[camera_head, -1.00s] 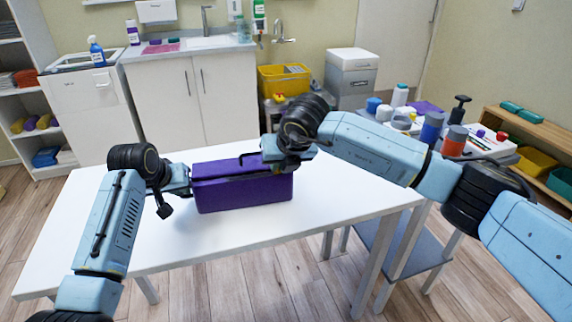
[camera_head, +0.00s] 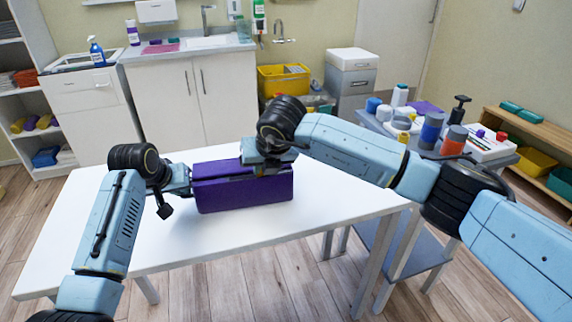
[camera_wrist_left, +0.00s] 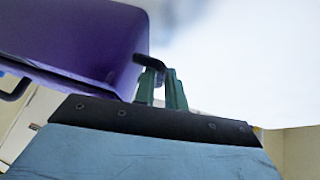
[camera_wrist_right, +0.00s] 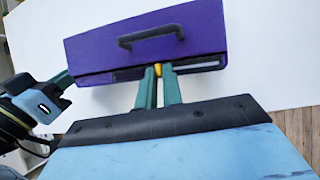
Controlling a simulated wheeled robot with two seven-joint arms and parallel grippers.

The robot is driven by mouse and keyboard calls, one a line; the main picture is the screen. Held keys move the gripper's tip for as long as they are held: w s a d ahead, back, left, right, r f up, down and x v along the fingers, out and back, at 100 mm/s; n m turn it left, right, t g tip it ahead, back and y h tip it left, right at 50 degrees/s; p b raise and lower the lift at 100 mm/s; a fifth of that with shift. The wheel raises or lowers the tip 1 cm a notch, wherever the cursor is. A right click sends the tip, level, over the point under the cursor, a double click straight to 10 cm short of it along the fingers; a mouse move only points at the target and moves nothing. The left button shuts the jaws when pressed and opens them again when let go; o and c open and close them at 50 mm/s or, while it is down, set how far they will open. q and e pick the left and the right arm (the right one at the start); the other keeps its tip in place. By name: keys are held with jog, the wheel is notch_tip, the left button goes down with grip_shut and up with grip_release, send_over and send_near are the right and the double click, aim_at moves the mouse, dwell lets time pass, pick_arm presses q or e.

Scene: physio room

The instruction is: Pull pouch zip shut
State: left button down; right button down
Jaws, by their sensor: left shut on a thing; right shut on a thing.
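A purple pouch (camera_head: 245,195) lies on the white table (camera_head: 340,205), its long slit and zip along the top. My left gripper (camera_head: 188,188) is shut on a dark tab (camera_wrist_left: 148,62) at the pouch's left end; this also shows in the left wrist view (camera_wrist_left: 160,74). My right gripper (camera_head: 250,168) is over the pouch's top. In the right wrist view my right gripper (camera_wrist_right: 158,74) is shut on a small yellow zip pull (camera_wrist_right: 157,68), near the middle of the slit. A pale strip (camera_wrist_right: 200,65) shows in the slit to the right of the fingers.
A dark handle (camera_wrist_right: 151,36) stands on the pouch beside the slit. A grey side table (camera_head: 370,122) with bottles and tubs stands to the right, behind my right arm. The table's front and right parts are clear.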

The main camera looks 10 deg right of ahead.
pick_arm(q)
jog(key=shift+s+d+f, duration=0.1)
jog(key=shift+d+f, duration=0.05)
jog(key=shift+f, duration=0.1)
pick_arm(e)
jog(key=a, duration=0.6)
jog(key=shift+a, duration=0.35)
jog(key=c, duration=1.4)
grip_release()
jog(key=shift+d, duration=0.1)
jog(key=shift+o, duration=0.2)
pick_arm(q)
jog(key=shift+a, duration=0.2)
jog(key=c, duration=1.5)
grip_release()
jog(key=shift+r, duration=0.15)
pick_arm(e)
notch_tip(320, 180, up, 8)
